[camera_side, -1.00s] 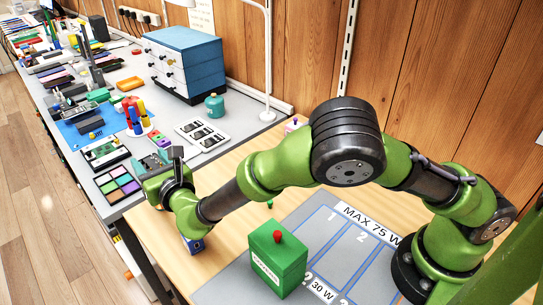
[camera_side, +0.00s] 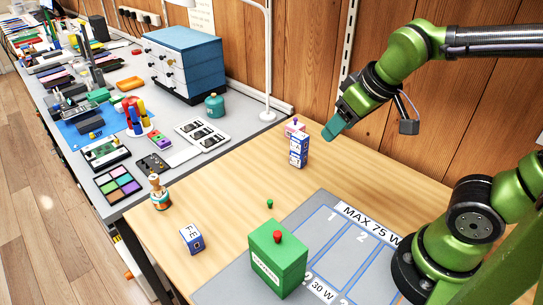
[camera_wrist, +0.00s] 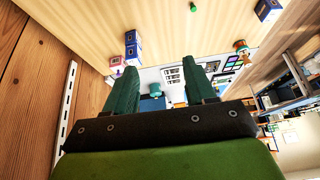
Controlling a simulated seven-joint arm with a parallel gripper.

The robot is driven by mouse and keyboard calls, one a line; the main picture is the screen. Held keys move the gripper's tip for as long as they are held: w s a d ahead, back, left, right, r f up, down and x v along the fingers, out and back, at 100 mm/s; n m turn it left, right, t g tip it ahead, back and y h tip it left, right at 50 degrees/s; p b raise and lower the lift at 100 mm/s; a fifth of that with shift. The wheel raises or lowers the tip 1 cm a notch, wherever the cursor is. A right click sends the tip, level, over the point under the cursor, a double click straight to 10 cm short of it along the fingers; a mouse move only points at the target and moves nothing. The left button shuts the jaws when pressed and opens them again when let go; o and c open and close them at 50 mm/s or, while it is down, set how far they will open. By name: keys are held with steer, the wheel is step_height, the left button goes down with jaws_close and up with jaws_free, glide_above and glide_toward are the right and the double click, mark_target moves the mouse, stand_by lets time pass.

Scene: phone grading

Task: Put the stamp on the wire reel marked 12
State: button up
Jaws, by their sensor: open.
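A stamp with a pale wooden handle (camera_side: 155,181) stands upright near the left edge of the wooden table. It appears to rest on a small round copper-and-green piece (camera_side: 161,201), which looks like a wire reel; I cannot read a number on it. In the wrist view the copper-and-green piece (camera_wrist: 241,46) is small, at the upper right. My gripper (camera_side: 331,133) is raised above the back of the table, well right of the stamp. In the wrist view its teal fingers (camera_wrist: 160,76) are apart with nothing between them.
A blue box (camera_side: 191,239) and a green box with a red knob (camera_side: 278,260) stand nearer the front. The table's middle is mostly clear. A cluttered grey bench (camera_side: 220,148) adjoins on the left.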

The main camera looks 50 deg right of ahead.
steer(key=s+m, duration=0.1)
steer(key=s+a+r+m+t+y, duration=0.1)
steer(key=s+a+m+y, duration=0.1)
steer(key=shift+s+a+r+m+t, duration=0.2)
steer(key=shift+s+r+m+t, duration=0.05)
steer(key=shift+m+t, duration=0.05)
stand_by(1.1)
